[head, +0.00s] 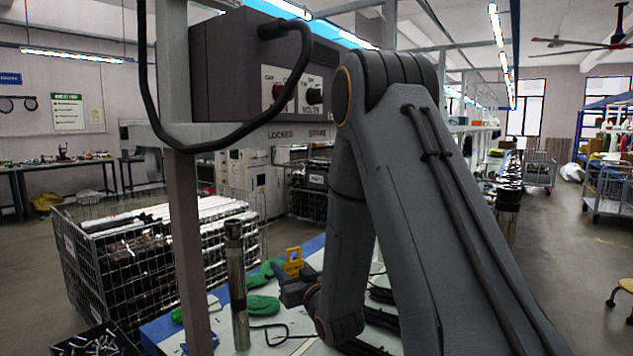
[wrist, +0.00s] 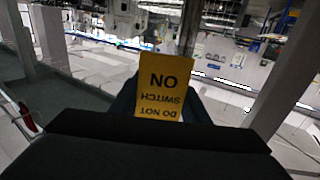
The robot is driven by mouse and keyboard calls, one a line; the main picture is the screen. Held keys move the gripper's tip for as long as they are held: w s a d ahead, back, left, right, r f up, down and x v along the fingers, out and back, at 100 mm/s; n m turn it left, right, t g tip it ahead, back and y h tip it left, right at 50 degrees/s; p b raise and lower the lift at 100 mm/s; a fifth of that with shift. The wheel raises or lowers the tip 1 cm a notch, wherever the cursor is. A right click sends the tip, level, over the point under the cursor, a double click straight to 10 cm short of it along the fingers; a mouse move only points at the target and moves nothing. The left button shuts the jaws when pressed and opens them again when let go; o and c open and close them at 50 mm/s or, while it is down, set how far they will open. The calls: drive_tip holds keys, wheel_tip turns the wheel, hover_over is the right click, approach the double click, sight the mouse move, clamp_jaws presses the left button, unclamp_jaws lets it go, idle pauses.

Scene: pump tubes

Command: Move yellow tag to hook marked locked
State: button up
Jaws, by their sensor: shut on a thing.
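The yellow tag (head: 293,263) is upright at the tip of my gripper (head: 291,281), low in the middle of the head view. In the wrist view the tag (wrist: 164,88) stands between the dark fingers, and its words "DO NOT SWITCH ON" read upside down. My gripper is shut on the tag's lower part. The word LOCKED (head: 280,134) is on the pale rail above and left of the tag, with a second word, perhaps SPARE, to its right. I cannot make out the hooks below these words.
A dark control box (head: 250,75) with a hanging black cable (head: 148,70) sits on the rail. A pale post (head: 183,240) and a metal cylinder (head: 237,285) stand left of my gripper. Green gloves (head: 262,303) lie on the bench. Wire baskets (head: 85,265) stand at left.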

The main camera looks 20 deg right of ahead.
drive_tip(key=s+d+r+n+g+y+p, duration=0.1)
drive_tip(key=s+r+n+y, duration=0.1)
drive_tip(key=s+r, duration=0.45)
drive_tip(key=s+d+r+n+g+y+p, duration=0.1)
drive_tip(key=s+r+y+p, duration=0.15)
drive_tip(key=r, duration=0.75)
drive_tip(key=s+d+r+n+g+y+p, duration=0.1)
drive_tip(key=s+r+n+y, duration=0.15)
drive_tip(key=s+r, duration=0.4)
drive_tip(key=b+x, duration=0.5)
drive_tip(key=x, duration=0.7)
drive_tip(key=shift+d, duration=0.2)
drive_tip(key=o, duration=1.1)
drive_tip(key=shift+b, duration=0.3)
